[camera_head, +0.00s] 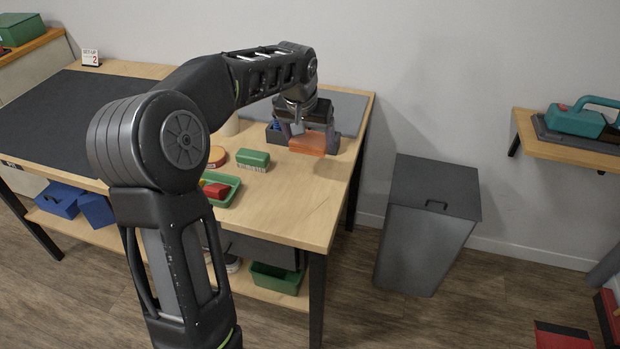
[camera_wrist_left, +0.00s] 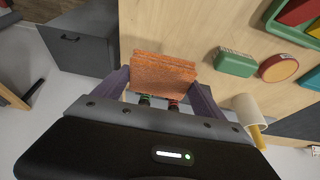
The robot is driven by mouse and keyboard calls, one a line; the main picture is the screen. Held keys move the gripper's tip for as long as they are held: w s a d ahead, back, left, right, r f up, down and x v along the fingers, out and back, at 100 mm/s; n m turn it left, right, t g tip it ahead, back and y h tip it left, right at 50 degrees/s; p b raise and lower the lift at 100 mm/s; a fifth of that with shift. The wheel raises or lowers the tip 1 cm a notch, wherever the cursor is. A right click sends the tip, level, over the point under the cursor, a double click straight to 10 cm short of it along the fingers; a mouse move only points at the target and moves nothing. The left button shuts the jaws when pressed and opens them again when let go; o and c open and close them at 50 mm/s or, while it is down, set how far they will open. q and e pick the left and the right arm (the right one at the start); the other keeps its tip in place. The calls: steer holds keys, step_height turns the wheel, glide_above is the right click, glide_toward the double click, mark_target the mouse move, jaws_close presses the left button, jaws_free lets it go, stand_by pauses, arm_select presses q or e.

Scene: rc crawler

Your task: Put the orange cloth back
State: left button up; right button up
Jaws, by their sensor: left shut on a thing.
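The orange cloth (camera_head: 308,143) is a folded, block-like piece near the right end of the wooden workbench (camera_head: 300,205). My left gripper (camera_head: 297,127) reaches over the bench from above and is shut on the cloth. In the left wrist view, the orange cloth (camera_wrist_left: 162,76) sits between the two fingers of my left gripper (camera_wrist_left: 160,88). I cannot tell whether the cloth touches the bench top. A dark grey holder (camera_head: 274,135) with something blue in it stands beside the cloth, partly hidden by the gripper. My right gripper is not in view.
A grey lidded bin (camera_head: 428,225) stands right of the bench. The front right bench corner is clear.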

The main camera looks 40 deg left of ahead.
arm_select(q)
glide_above(311, 175)
steer(key=s, duration=0.2)
steer(key=shift+w+d+f, duration=0.15)
steer(key=shift+f, duration=1.1)
steer(key=shift+w+d+f, duration=0.1)
steer(key=shift+d+f, duration=0.05)
steer(key=shift+f, duration=1.1)
steer(key=shift+f, duration=2.5)
steer(key=shift+b, duration=0.35)
steer(key=shift+f, duration=0.25)
steer(key=o, duration=1.3)
steer(key=shift+r, duration=0.1)
steer(key=shift+c, duration=0.2)
